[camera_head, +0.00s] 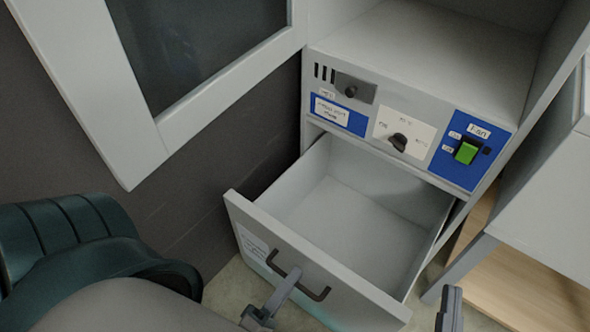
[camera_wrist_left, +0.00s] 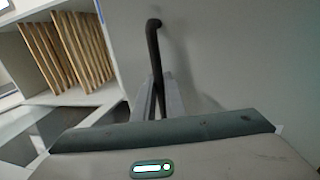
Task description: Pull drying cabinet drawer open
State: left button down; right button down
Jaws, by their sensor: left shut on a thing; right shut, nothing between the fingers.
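The drying cabinet (camera_head: 420,55) is a pale grey unit. Its drawer (camera_head: 340,210) is pulled well out below the control panel, and the inside looks empty. A dark bar handle (camera_head: 318,295) is on the drawer front. My left gripper (camera_head: 287,282) is shut on the handle. In the left wrist view, the handle (camera_wrist_left: 153,50) rises from between the two fingers (camera_wrist_left: 158,100), close to the grey drawer front. My right gripper (camera_head: 450,308) is shut and empty at the bottom right, apart from the drawer.
The control panel has dark knobs (camera_head: 398,142) and a green switch (camera_head: 466,152). A cabinet door (camera_head: 90,80) with a dark window stands open at upper left. Another grey unit (camera_head: 548,200) stands close on the right. Wooden frames (camera_wrist_left: 65,50) stand in a rack in the left wrist view.

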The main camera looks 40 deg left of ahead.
pick_arm(q)
jog(key=c, duration=2.1)
grip_release()
jog(key=shift+s+a+f, duration=0.1)
jog(key=shift+s+f, duration=0.5)
jog(key=shift+s, duration=2.25)
jog(key=shift+s+a+f, duration=0.1)
jog(key=shift+s+f, duration=0.45)
jog(key=shift+s, duration=2.25)
jog(key=shift+s+a+f, duration=0.1)
jog(key=shift+s+f, duration=0.5)
jog(key=shift+s, duration=2.25)
pick_arm(e)
jog(key=shift+s+r+t, duration=0.3)
jog(key=shift+r, duration=0.25)
